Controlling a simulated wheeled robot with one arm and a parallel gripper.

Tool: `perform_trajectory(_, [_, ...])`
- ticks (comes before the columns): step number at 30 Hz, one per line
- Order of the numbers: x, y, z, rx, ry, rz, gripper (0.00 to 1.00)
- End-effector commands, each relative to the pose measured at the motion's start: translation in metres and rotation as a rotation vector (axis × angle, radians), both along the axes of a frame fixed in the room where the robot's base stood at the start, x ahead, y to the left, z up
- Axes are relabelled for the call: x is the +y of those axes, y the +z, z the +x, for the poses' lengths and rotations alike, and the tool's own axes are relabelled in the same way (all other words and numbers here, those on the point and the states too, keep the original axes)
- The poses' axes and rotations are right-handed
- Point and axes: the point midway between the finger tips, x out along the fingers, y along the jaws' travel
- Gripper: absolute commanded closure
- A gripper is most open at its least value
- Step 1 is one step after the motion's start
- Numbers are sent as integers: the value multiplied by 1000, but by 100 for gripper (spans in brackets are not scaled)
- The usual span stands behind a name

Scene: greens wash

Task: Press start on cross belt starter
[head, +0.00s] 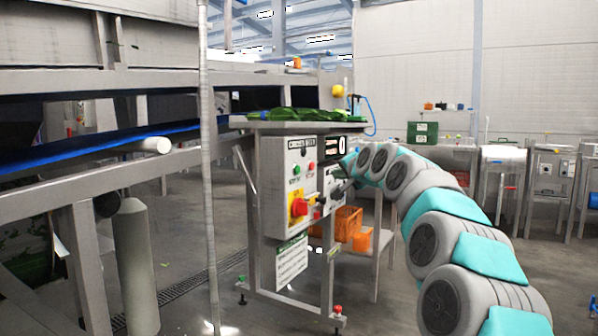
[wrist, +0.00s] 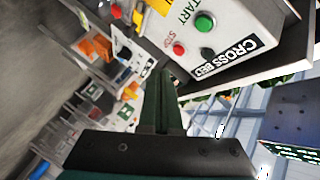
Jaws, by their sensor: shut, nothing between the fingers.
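The cross belt starter (head: 286,222) is a light grey box on a steel frame, with a label reading CROSS BELT at its top. Its green start button (head: 296,169) sits left of the red stop button (head: 311,167), above a red and yellow rotary switch (head: 299,207). In the wrist view the green button (wrist: 205,22) and red button (wrist: 179,48) both show clear of the fingers. My gripper (head: 322,200) is shut and empty, at the box's right side, lower than the buttons. Its dark fingers (wrist: 165,75) point toward the box; contact cannot be told.
A belt table with green leaves (head: 305,115) stands above the box. A display panel (head: 343,145) is behind it at right. Orange crates (head: 347,224) sit on a low stand behind. A thin grey post (head: 207,170) stands left of the box.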

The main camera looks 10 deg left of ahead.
Motion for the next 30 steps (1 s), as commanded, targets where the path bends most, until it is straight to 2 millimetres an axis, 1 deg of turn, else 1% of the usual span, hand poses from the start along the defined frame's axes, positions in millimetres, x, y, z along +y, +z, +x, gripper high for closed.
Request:
perform_trajectory(5, [11, 1, 4, 0, 1, -2, 100])
perform_trajectory(11, [36, 4, 12, -3, 2, -2, 100])
perform_trajectory(15, [53, 2, 19, -1, 1, -3, 100])
perform_trajectory(21, [72, 3, 26, 1, 0, -3, 100])
perform_trajectory(25, [79, 2, 28, 1, 1, -1, 100])
perform_trajectory(30, [82, 1, 29, 0, 1, -1, 100])
